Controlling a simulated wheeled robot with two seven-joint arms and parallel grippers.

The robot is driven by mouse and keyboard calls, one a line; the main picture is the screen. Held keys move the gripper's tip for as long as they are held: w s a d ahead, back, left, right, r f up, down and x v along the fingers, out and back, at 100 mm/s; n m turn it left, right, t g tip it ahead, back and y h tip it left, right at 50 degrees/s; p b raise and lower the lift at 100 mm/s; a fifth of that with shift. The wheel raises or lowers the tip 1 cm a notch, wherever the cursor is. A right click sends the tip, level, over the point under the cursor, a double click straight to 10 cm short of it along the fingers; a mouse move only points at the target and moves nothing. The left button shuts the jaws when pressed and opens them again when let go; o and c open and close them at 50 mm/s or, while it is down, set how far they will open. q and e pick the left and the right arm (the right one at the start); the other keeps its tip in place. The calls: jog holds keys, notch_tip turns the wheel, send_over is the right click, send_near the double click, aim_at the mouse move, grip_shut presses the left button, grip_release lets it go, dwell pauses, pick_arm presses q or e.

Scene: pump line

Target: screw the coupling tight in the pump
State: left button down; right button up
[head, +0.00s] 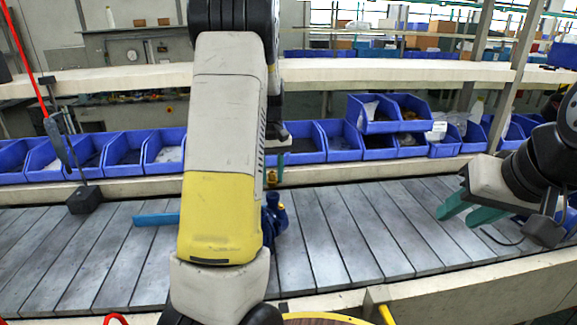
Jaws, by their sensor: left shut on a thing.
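The blue pump (273,222) stands on the slatted line, mostly hidden behind my own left arm; only its right side shows. A small brass-coloured piece, which looks like the coupling (272,176), shows just above the pump beside the arm's edge. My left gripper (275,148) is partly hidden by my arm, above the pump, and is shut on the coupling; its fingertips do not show. Whether the coupling touches the pump cannot be told. My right gripper (456,217) is open and empty over the line at the right, well away from the pump.
A flat teal bar (156,219) sticks out left of my arm over the slats. A black block (85,200) with a thin post stands on the line at left. Blue bins (307,143) fill the shelf behind. The slatted line (350,235) between pump and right gripper is clear.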

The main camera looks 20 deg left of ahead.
pick_arm(q)
jog(key=shift+f, duration=1.4)
jog(key=shift+f, duration=0.2)
jog(key=c, duration=0.9)
grip_release()
jog(key=shift+r, duration=3)
notch_tip(320, 180, up, 8)
jog(key=shift+f, duration=0.1)
